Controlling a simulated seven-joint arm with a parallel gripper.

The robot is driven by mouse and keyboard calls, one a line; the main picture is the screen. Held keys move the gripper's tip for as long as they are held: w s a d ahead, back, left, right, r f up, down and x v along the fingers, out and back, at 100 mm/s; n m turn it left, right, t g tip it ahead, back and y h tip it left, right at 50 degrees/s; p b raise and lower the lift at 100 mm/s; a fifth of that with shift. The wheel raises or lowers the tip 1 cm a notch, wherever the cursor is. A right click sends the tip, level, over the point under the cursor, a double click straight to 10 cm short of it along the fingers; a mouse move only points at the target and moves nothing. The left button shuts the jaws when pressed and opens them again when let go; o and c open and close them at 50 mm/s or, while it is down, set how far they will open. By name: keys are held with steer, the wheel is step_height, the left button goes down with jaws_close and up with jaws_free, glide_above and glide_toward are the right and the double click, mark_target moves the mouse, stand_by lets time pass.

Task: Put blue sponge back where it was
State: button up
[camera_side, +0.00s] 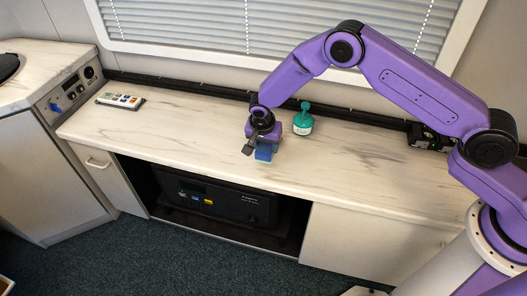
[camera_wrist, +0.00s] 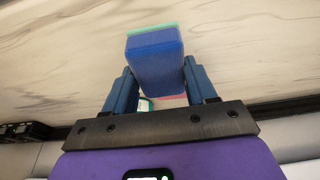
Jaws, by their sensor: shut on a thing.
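The blue sponge (camera_wrist: 155,60) is between the two fingers of my gripper (camera_wrist: 160,88) in the wrist view, with a thin green layer along one edge. My gripper (camera_side: 264,146) is shut on it. In the side view the blue sponge (camera_side: 264,155) shows just under the fingers, near the front edge of the white marbled counter (camera_side: 350,165). I cannot tell whether the sponge touches the counter.
A green bottle (camera_side: 303,121) with a white label stands on the counter just right of my gripper. A remote control (camera_side: 121,100) lies at the counter's left end. A black box (camera_side: 215,198) sits in the open shelf below. The counter between remote and gripper is clear.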

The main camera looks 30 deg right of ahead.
mark_target(264, 152)
steer(key=shift+w+a+f, duration=0.2)
steer(key=shift+w+f, duration=0.2)
steer(key=shift+f, duration=1.65)
steer(key=shift+f, duration=0.15)
steer(key=o, duration=1)
steer(key=v, duration=1.1)
steer(key=shift+s+r, duration=0.1)
steer(key=shift+r, duration=0.6)
